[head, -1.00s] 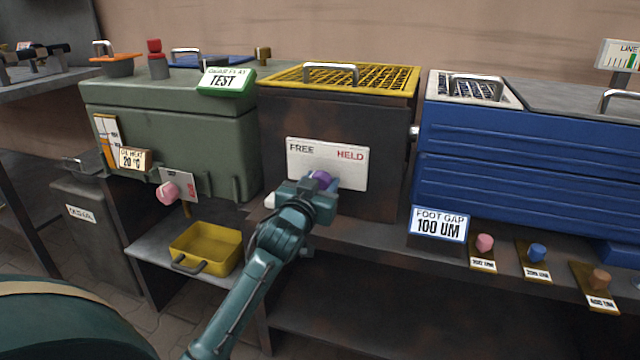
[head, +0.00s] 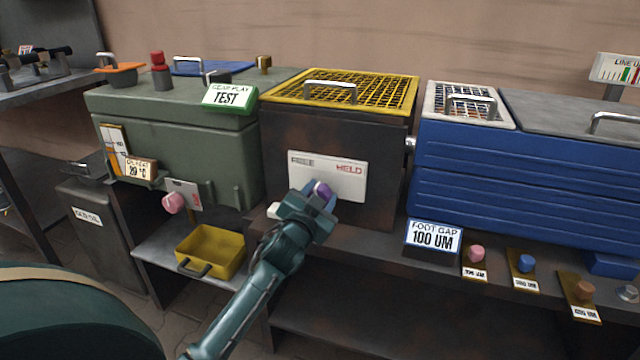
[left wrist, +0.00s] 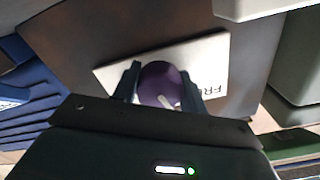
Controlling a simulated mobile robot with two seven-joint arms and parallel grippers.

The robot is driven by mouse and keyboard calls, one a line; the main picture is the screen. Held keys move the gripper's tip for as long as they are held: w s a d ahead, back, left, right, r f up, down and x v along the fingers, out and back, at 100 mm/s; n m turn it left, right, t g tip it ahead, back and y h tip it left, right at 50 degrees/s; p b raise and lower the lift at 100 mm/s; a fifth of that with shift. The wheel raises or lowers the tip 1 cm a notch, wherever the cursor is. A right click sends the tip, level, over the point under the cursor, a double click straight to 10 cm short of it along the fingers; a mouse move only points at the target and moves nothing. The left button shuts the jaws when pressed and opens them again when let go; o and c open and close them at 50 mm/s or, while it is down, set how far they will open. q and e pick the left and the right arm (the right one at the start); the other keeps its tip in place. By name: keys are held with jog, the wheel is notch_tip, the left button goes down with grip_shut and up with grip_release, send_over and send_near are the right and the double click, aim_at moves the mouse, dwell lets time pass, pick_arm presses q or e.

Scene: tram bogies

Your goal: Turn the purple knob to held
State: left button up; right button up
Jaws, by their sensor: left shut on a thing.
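The purple knob (head: 323,190) sits on a white plate (head: 350,188) marked FREE at its left and HELD at its right, on the front of a dark brown box. My left gripper (head: 316,194) is shut on the knob. In the left wrist view the knob (left wrist: 158,80) lies between the two fingers (left wrist: 160,88), and its white mark points down and slightly right. The plate (left wrist: 215,60) looks tilted there, with FREE upside down at the right; HELD is not visible there. My right gripper is not in view.
The brown box has a yellow grid lid (head: 385,90). A green box (head: 190,140) with a pink knob (head: 173,203) stands left; a yellow tray (head: 212,250) is below it. A blue box (head: 500,170) stands right, with several small knobs along the bench edge before it.

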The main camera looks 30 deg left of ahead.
pick_arm(q)
jog(key=m+p, duration=0.2)
jog(key=m, duration=0.1)
jog(key=shift+r, duration=0.15)
jog(key=m+p, duration=0.1)
jog(key=m, duration=0.1)
jog(key=shift+m+p, duration=0.3)
jog(key=shift+p, duration=0.05)
jog(key=m+p, duration=0.1)
jog(key=m, duration=0.2)
jog(key=shift+m+p, duration=0.3)
jog(key=shift+m, duration=0.9)
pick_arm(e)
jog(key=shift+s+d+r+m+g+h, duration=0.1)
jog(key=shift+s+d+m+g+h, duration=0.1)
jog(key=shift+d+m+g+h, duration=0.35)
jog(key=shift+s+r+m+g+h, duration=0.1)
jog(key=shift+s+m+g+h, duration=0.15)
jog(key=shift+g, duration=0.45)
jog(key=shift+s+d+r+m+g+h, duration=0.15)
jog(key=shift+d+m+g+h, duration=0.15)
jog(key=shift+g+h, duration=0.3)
pick_arm(q)
jog(key=o, duration=1)
